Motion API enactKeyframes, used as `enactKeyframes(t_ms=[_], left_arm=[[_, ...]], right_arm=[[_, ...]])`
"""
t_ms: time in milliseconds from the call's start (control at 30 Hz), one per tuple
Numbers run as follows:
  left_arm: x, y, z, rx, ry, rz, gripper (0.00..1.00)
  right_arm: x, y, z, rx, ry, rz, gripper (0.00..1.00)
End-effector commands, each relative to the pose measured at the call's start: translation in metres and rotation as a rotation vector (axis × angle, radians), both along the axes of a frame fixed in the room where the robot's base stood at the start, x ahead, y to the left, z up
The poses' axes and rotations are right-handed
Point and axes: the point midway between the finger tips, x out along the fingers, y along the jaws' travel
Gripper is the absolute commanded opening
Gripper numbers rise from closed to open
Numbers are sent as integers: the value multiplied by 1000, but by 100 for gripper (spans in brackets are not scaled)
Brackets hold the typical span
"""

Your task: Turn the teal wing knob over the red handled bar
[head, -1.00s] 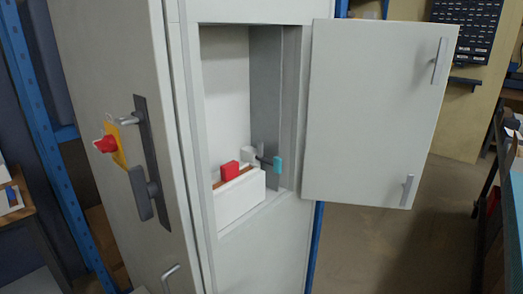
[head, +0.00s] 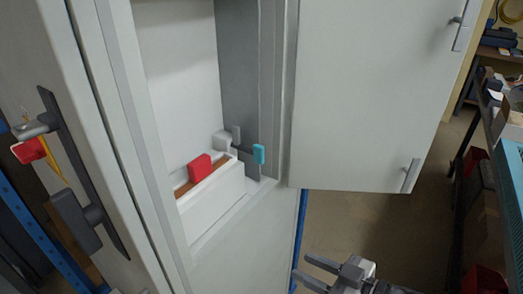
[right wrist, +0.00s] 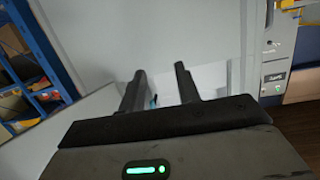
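The teal wing knob (head: 259,154) sits at the right inside the open cabinet, standing upright beside the grey inner side wall. The red handle (head: 199,167) stands on a brown bar (head: 184,192) along the top of a white box (head: 216,198), left of the knob. The knob is beside the bar's far end, not visibly across it. My right gripper (head: 302,265) is open and empty, below and right of the knob, outside the cabinet. In the right wrist view its fingers (right wrist: 160,72) are apart, with a small teal patch between them. My left gripper is out of view.
The cabinet door (head: 375,90) is swung open to the right, above my right gripper. At the left, a dark lever handle (head: 75,215) and a red-and-yellow piece (head: 30,150) project from the cabinet's side. Floor shows below the door.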

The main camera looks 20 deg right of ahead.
Motion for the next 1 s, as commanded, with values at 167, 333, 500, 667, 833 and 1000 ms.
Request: enactKeyframes(t_ms=[167, 333, 500, 667, 833, 1000], left_arm=[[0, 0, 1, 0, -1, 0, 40], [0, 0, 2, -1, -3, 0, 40], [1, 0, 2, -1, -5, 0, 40], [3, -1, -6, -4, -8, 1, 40], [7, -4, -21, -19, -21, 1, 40], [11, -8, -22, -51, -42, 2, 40]], right_arm=[[24, -31, 74, 50, -104, 92, 33], [43, -52, 128, 79, -159, 95, 33], [54, -63, 156, 90, -188, 76, 33], [61, -61, 157, 98, -195, 68, 33], [76, -49, 154, 101, -200, 68, 33], [91, -40, 157, 101, -204, 62, 33]])
